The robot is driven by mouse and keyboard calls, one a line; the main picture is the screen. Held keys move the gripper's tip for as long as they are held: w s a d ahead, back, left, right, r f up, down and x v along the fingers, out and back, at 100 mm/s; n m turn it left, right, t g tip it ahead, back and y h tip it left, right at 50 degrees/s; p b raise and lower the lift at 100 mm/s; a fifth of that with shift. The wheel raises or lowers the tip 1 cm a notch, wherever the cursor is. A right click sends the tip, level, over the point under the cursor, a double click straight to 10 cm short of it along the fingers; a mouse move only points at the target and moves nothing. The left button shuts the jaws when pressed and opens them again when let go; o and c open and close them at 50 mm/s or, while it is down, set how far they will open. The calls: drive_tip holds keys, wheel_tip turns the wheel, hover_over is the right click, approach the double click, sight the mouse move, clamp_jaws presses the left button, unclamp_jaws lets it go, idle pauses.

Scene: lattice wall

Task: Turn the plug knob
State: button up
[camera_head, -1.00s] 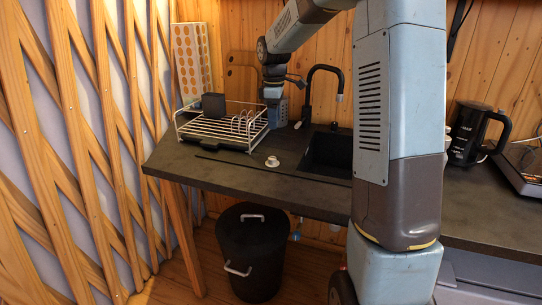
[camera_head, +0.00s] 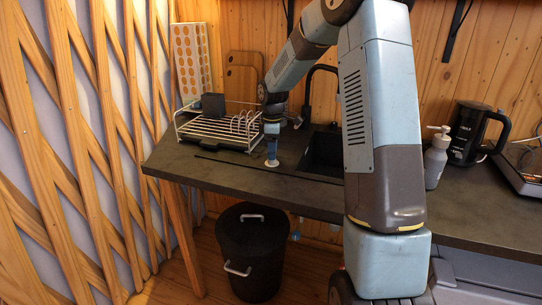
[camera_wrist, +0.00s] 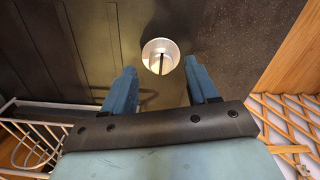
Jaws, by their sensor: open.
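The plug knob (camera_head: 272,162) is a small light round piece on the dark counter, left of the sink. In the wrist view the knob (camera_wrist: 160,56) is a pale metallic disc with a dark slot or bar across its middle. My gripper (camera_head: 271,150) points down just above the knob in the head view. In the wrist view my gripper's two blue fingers (camera_wrist: 162,82) are apart, with the knob between and just beyond their tips. Nothing is held. Whether a finger touches the knob cannot be told.
A wire dish rack (camera_head: 215,125) stands left of my gripper. The black sink (camera_head: 322,150) and its tap lie to the right. A soap bottle (camera_head: 437,158) and a black kettle (camera_head: 470,132) stand farther right. A black bin (camera_head: 252,250) is below the counter.

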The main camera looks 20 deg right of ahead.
drive_tip(key=shift+f, duration=1.45)
drive_tip(key=shift+c, duration=0.4)
drive_tip(key=c, duration=0.9)
drive_tip(key=shift+a, duration=0.3)
drive_tip(key=shift+c, duration=0.4)
drive_tip(key=shift+d, duration=0.2)
